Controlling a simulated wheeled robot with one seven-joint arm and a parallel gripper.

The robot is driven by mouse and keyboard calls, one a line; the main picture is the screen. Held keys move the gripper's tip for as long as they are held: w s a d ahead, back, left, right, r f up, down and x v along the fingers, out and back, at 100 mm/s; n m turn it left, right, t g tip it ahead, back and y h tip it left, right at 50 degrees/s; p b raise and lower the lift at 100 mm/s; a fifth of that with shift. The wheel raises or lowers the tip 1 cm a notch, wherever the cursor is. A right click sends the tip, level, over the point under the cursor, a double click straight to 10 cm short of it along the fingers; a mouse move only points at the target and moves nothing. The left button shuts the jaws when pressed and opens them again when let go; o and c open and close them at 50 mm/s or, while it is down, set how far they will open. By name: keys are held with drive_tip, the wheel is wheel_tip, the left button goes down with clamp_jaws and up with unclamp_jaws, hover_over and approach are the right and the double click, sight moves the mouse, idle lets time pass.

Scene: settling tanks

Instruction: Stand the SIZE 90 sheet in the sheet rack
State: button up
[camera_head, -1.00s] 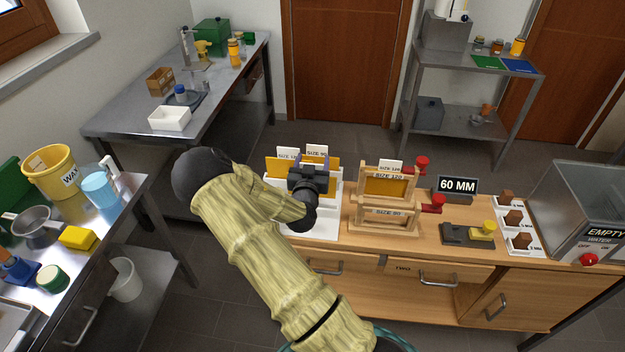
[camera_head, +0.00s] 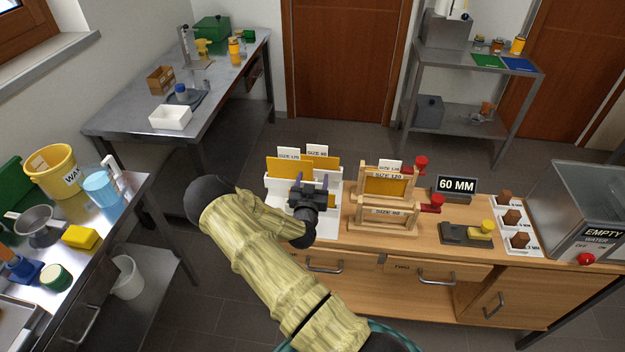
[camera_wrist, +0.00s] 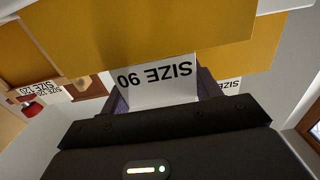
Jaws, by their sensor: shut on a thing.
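The SIZE 90 sheet (camera_head: 328,167) is yellow with a white tag, upright over the right part of the white sheet rack (camera_head: 330,226). Its lower edge is hidden, so I cannot tell how it sits in a slot. A yellow SIZE 120 sheet (camera_head: 276,168) stands to its left in the rack. My gripper (camera_head: 311,179) is in front of the SIZE 90 sheet and shut on it. In the wrist view the purple fingers of my gripper (camera_wrist: 162,88) flank the upside-down SIZE 90 tag, with the yellow SIZE 90 sheet (camera_wrist: 150,30) beyond.
Wooden frames (camera_head: 355,215) marked SIZE 120 and SIZE 90 stand right of the rack. The bench is crowded there.

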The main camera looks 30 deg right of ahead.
drive_tip(key=shift+s+f+b, duration=0.1)
drive_tip(key=shift+f+b, duration=0.2)
drive_tip(key=shift+b, duration=0.1)
drive_tip(key=shift+s+f, duration=0.1)
drive_tip(key=shift+f, duration=0.1)
drive_tip(key=shift+s+a+f+b, duration=0.15)
drive_tip(key=shift+f+b, duration=0.1)
drive_tip(key=shift+b, duration=0.15)
drive_tip(key=o, duration=1.1)
drive_tip(key=shift+f, duration=0.1)
drive_tip(key=shift+c, duration=0.2)
drive_tip(key=shift+o, duration=0.9)
drive_tip(key=shift+w, duration=0.35)
drive_tip(key=r+b+v, duration=0.1)
drive_tip(key=b+v, duration=0.1)
drive_tip(key=v, duration=1)
drive_tip(key=shift+r, duration=0.35)
